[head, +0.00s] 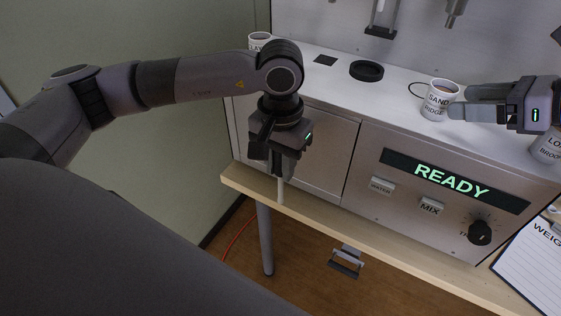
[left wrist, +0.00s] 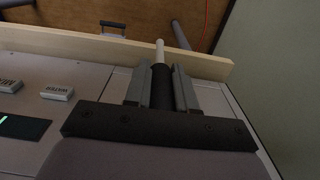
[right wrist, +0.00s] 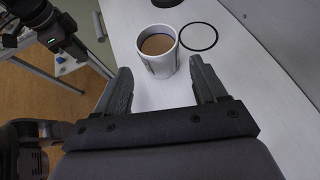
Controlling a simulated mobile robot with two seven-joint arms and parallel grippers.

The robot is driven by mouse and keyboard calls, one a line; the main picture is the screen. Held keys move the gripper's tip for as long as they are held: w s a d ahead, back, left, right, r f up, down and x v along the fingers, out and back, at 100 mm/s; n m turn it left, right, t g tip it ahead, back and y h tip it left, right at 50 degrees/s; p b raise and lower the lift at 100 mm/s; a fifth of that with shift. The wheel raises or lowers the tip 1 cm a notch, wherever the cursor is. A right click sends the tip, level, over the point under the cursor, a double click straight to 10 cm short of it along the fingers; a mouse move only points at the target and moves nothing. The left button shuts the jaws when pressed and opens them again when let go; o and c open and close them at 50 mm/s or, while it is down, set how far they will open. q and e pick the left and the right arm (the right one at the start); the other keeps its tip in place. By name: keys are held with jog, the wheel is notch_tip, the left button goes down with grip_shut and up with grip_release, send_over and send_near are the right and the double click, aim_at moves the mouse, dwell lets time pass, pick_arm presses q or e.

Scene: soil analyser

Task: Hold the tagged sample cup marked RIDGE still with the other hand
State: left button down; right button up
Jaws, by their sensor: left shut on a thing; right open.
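The white sample cup marked SAND RIDGE (head: 437,104) stands upright on top of the analyser. In the right wrist view the cup (right wrist: 152,67) holds brown soil. My right gripper (head: 459,101) is open, with its fingers pointing at the cup from the right. In the right wrist view the cup sits at the fingertips (right wrist: 162,76), between them or just beyond; I cannot tell whether they touch it. My left gripper (head: 279,158) is shut on a dark-handled rod (left wrist: 162,85) with a pale tip, hanging down in front of the analyser.
A cup marked LO... BROO... (head: 547,150), partly hidden by my right arm, stands at the right. Another cup (head: 259,40) is at the far left. A thick black ring (head: 367,72) lies on the analyser top (head: 330,82). The front panel (head: 452,179) reads READY. A clipboard (head: 535,262) lies at lower right.

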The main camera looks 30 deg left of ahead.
aim_at(444, 104)
pick_arm(q)
jog(key=shift+f+b, duration=0.85)
jog(key=shift+f, duration=0.1)
pick_arm(e)
jog(key=shift+x, duration=2.5)
jog(key=c, duration=0.9)
jog(key=shift+o, duration=0.2)
jog(key=shift+c, duration=1.1)
jog(key=shift+f, duration=0.2)
